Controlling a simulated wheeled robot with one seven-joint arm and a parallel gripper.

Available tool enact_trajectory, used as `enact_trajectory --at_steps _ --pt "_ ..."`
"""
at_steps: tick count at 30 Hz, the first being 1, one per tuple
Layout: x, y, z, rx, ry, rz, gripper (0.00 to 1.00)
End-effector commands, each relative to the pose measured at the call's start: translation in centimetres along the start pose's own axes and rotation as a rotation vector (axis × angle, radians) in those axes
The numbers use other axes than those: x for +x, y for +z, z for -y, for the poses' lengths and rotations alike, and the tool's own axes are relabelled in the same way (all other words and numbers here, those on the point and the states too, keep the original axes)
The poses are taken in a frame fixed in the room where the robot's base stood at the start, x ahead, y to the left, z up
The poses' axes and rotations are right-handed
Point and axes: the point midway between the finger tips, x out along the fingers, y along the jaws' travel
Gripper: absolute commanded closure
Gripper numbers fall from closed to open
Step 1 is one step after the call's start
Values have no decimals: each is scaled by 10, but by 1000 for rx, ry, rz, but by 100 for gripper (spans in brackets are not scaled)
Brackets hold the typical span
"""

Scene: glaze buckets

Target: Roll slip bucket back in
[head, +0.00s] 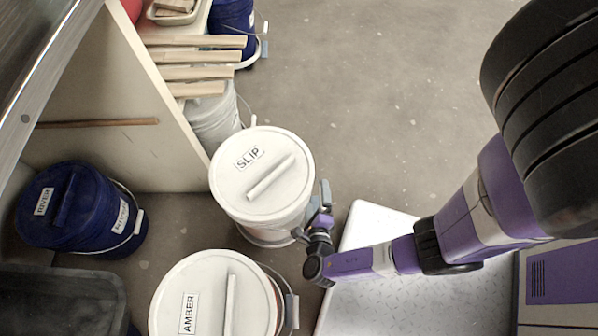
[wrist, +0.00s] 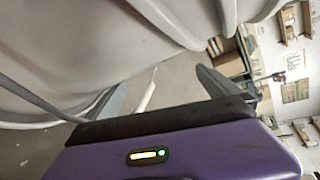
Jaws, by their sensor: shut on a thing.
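The slip bucket (head: 262,205) is white with a lid labelled SLIP and stands upright on the floor, in the middle of the head view. My gripper (head: 318,212) is at its right side, shut on part of it near the rim; the exact part gripped is hard to make out. In the wrist view the pale bucket wall (wrist: 80,50) fills the upper left, close in front of my gripper (wrist: 165,95). A thin grey curved piece, possibly the bail handle, runs at the left there.
A white AMBER bucket (head: 195,300) stands just below the slip bucket. A dark blue RIVER bucket (head: 68,210) is at left beneath the counter. A pale panel (head: 110,100) and wooden slats (head: 205,58) are at upper left. Open floor (head: 370,110) lies at upper right.

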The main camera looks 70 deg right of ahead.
Motion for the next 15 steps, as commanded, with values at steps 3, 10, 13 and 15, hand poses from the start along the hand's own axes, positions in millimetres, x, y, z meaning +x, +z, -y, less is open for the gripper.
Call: enact_trajectory --at_steps 3,10,13,15 --pt "-7 12 9 15 -6 14 32" --pt "-20 10 3 15 -4 16 32" --pt "-26 8 1 14 -4 16 33" --pt "-30 7 -1 13 -5 16 38"
